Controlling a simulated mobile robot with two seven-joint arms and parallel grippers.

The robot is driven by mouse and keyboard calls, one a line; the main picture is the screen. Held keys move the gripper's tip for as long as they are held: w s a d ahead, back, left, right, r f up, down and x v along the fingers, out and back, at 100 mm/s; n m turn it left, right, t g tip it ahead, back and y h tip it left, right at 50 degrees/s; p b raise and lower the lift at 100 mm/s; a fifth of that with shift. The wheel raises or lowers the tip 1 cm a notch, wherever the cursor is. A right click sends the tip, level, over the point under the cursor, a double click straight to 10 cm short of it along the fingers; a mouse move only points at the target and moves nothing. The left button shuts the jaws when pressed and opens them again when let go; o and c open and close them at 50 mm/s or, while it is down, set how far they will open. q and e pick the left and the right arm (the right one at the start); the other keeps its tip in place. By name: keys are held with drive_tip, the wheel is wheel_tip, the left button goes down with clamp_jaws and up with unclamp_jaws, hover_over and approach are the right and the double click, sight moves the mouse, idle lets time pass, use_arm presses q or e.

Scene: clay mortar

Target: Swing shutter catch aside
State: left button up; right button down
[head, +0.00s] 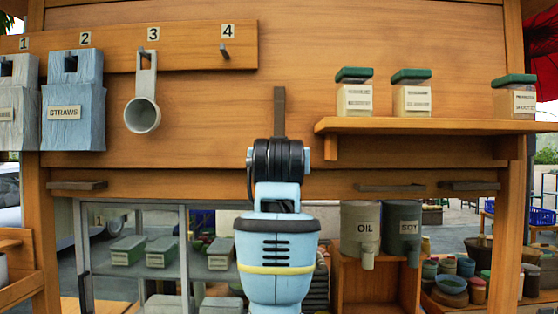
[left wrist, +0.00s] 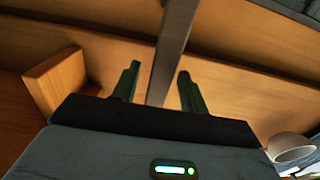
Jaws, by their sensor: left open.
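The shutter catch (head: 279,112) appears to be the narrow dark grey bar standing upright against the wooden shutter panel, mid-picture in the head view. Its lower end is hidden behind my arm's black wrist. In the left wrist view the catch (left wrist: 172,50) runs as a grey bar between the two dark green fingers of my left gripper (left wrist: 158,73). These fingers are open, one on each side of the bar, with gaps visible. Whether the bar lies fully between the tips in depth, I cannot tell. In the head view the fingers are hidden. My right gripper is not in view.
A shelf (head: 430,125) with several green-lidded jars juts out at right. A hanging scoop (head: 142,114) and a blue straws holder (head: 73,105) are at left. Oil (head: 360,225) and soy (head: 402,225) dispensers stand below. The panel around the catch is clear.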

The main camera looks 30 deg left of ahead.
use_arm(q)
drive_tip(key=shift+w+a, duration=0.1)
drive_tip(key=shift+w, duration=0.15)
clamp_jaws()
drive_tip(key=s+a+m, duration=0.1)
drive_tip(key=s+a+r+m, duration=0.1)
drive_tip(key=a+m, duration=0.1)
drive_tip(key=s+a+m, duration=0.1)
drive_tip(key=a+m, duration=0.1)
drive_tip(key=shift+r, duration=0.25)
idle(0.3)
unclamp_jaws()
